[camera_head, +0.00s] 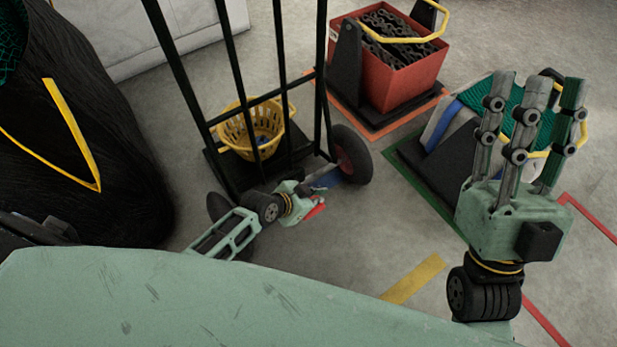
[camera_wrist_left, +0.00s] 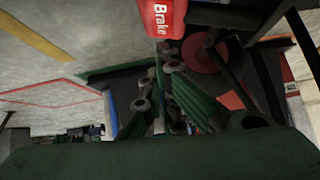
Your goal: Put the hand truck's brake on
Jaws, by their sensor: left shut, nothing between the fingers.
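The hand truck (camera_head: 322,75) is a black upright frame with dark wheels with red hubs (camera_head: 349,157). Its red brake pedal (camera_head: 315,211) shows low at the back, right beside my left gripper (camera_head: 312,190). In the left wrist view the red pedal, lettered "Brake" (camera_wrist_left: 163,17), is at the top centre. My left gripper's fingers (camera_wrist_left: 160,95) are shut and empty just below it in that picture. I cannot tell whether they touch it. My right gripper (camera_head: 538,95) is raised at the right with its fingers spread, open and empty, far from the truck.
A yellow basket (camera_head: 234,134) sits on the truck's base. A red crate of chain (camera_head: 405,82) stands behind, on a dark base. A grey block with green netting (camera_head: 447,122) is behind my right gripper. A large black net bag (camera_head: 85,150) stands left. Floor between has painted lines.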

